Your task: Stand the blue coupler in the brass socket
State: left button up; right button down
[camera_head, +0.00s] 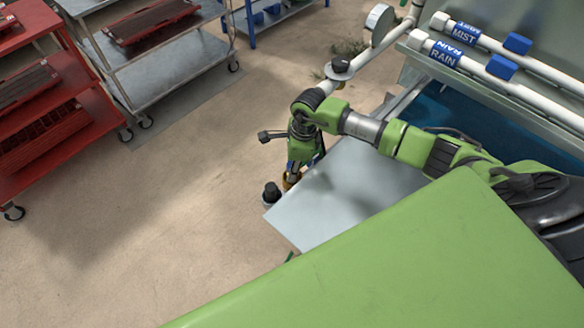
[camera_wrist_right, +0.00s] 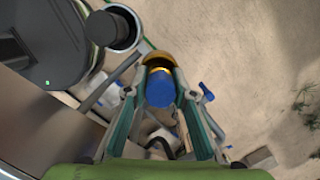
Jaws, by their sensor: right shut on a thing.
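The blue coupler (camera_wrist_right: 161,90) is between the two fingers of my right gripper (camera_wrist_right: 162,76), which is shut on it. A yellow band shows at the coupler's far end. The brass socket (camera_wrist_right: 158,57) shows as a brass-coloured rim just beyond that end, partly hidden by it. I cannot tell whether the coupler is inside the socket or only above it. In the head view my right gripper (camera_head: 296,172) points down beside the pale table's left edge, with a bit of brass (camera_head: 290,183) below it. My left gripper is not in view.
A dark knob-like part (camera_head: 272,193) stands close left of the gripper. The pale grey tabletop (camera_head: 345,190) is bare. White pipes marked MIST and RAIN (camera_head: 445,54) run at the upper right. Red (camera_head: 45,125) and grey carts (camera_head: 165,65) stand left; the floor between is open.

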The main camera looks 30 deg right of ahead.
dwell(0.7)
jog(key=shift+f+b, duration=0.6)
jog(key=shift+b, duration=0.1)
jog(key=c, duration=2)
grip_release()
